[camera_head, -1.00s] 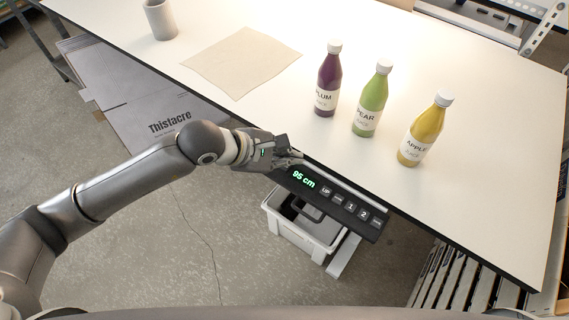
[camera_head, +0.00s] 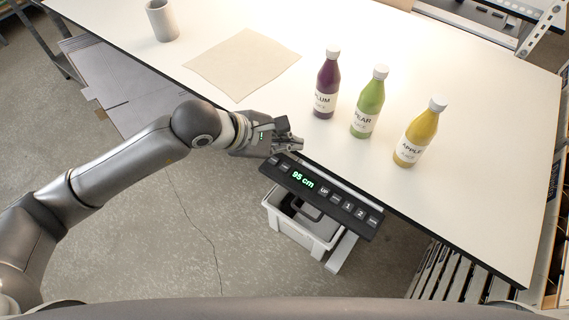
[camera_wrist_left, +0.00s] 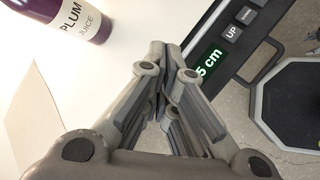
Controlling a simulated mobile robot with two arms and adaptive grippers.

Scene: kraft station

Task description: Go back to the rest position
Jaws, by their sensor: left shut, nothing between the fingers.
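My left gripper (camera_head: 298,145) is shut and empty. In the head view it is over the table's front edge, just above the left end of the control panel (camera_head: 325,193), which reads 95 cm. In the left wrist view its fingers (camera_wrist_left: 163,60) are together, with the panel (camera_wrist_left: 232,35) to their right and the plum juice bottle (camera_wrist_left: 78,18) to their upper left. I cannot tell the exact gap between the fingertips and the panel. My right gripper is not in view.
Plum (camera_head: 326,88), pear (camera_head: 369,105) and apple (camera_head: 419,135) juice bottles stand upright on the white table (camera_head: 480,100). A beige sheet (camera_head: 242,64) and a grey cup (camera_head: 161,20) are farther left. A light grey bin (camera_head: 300,228) is under the panel.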

